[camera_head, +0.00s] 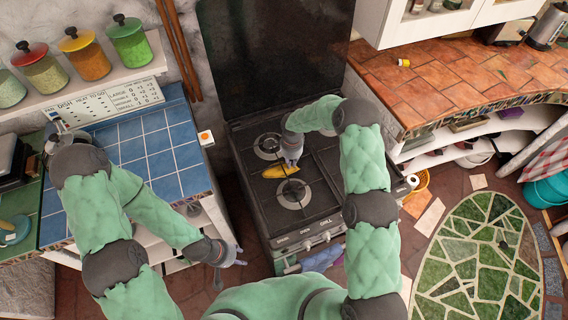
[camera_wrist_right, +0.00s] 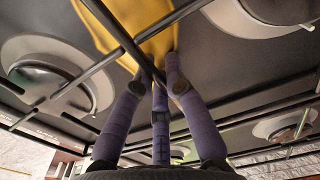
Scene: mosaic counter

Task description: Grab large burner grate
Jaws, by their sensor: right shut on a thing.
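The large burner grate shows in the right wrist view as dark crossing bars (camera_wrist_right: 118,36) above the stove top. My right gripper (camera_wrist_right: 158,78) has its purple fingers closed on a bar where the bars cross. In the head view my right gripper (camera_head: 291,161) reaches down onto the middle of the black stove (camera_head: 247,187); the grate's thin bars are hard to make out there. My left gripper (camera_head: 240,256) is low, left of the stove front, with its fingers apart and empty.
A yellow object (camera_head: 281,171) lies by the right gripper, beneath the bars in the wrist view. Round burners (camera_head: 293,194) surround it. A blue-tiled counter (camera_head: 150,150) with glass jars (camera_head: 129,43) behind is left. A terracotta-tiled counter (camera_head: 440,75) is right.

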